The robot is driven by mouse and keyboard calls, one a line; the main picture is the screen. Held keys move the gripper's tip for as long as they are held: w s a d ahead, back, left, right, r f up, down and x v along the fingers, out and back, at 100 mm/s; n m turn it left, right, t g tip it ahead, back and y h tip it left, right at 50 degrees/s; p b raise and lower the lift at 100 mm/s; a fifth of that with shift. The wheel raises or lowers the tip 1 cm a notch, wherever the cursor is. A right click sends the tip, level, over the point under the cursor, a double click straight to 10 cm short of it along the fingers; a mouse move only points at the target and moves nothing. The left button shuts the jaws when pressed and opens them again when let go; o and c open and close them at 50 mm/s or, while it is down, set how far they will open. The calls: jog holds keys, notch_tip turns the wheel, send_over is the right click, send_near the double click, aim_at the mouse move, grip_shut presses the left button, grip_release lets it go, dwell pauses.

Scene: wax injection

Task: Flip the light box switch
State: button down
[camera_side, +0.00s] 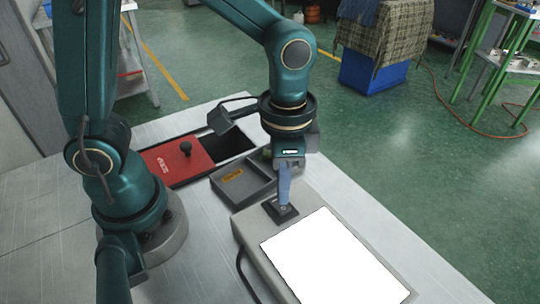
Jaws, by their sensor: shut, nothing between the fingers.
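The light box (250,229) is a grey box with a bright white, lit-looking panel (334,262), on the table in the lower middle right. A small dark switch (281,211) sits on its top near the back left, beside the white panel. My gripper (284,203) is shut and empty. It points down with its fingertips right at the switch, and partly covers it. I cannot tell whether the tips press on the switch or hover just above it.
A red lid (172,163) with a black knob lies left of a dark opening (231,147) in the table. A cable (242,270) runs along the box's left side. The table's left front is clear.

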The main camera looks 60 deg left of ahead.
aim_at(282, 207)
jog(key=shift+f, duration=1)
dwell(0.4)
jog(key=shift+r, duration=3.5)
jog(key=s+a+r+n+t, duration=0.3)
jog(key=s+a+n+t, duration=0.2)
jog(key=a+n, duration=0.1)
jog(key=shift+a+r+t, duration=0.2)
jog(key=shift+a+t, duration=0.1)
jog(key=shift+a, duration=0.5)
jog(key=shift+s, duration=0.15)
